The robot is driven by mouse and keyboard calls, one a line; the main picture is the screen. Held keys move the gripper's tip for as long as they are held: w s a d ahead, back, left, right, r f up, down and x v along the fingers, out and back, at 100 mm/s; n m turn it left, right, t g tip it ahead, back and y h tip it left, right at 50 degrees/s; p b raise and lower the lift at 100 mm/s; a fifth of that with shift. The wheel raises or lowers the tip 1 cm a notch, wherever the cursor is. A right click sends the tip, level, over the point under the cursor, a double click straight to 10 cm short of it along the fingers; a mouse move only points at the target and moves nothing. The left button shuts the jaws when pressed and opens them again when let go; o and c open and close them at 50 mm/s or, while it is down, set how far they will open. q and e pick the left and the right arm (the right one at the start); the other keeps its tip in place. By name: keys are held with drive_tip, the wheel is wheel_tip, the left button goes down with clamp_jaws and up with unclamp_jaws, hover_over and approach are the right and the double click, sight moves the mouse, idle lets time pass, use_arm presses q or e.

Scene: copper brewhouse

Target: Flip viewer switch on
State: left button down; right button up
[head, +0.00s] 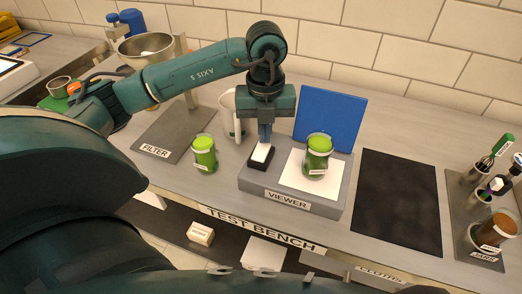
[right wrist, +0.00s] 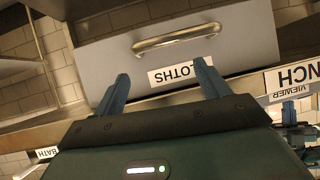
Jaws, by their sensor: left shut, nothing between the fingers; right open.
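The viewer (head: 290,204) is a grey box on the test bench with a white panel and an upright blue board behind it. Its switch (head: 261,154) is a white rocker in a black housing on the box's left part. My left gripper (head: 265,139) is shut and empty, pointing down at the rocker's far end. Whether it touches the rocker, and which way the rocker is set, I cannot tell. A green jar (head: 317,158) stands on the white panel. My right gripper (right wrist: 163,83) is open and empty, low before the cloths drawer (right wrist: 240,38).
A filter plate (head: 152,134) is further left. A dark mat (head: 398,200) lies clear at right, beside a tray holding an amber jar (head: 496,230) and tool cups.

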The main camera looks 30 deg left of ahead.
use_arm(q)
drive_tip(key=shift+f+b, duration=0.4)
drive_tip(key=shift+f, duration=0.15)
wheel_tip(320, 180, up, 6)
drive_tip(key=p, duration=0.4)
drive_tip(key=shift+r+p, duration=0.15)
drive_tip(key=shift+p, duration=0.15)
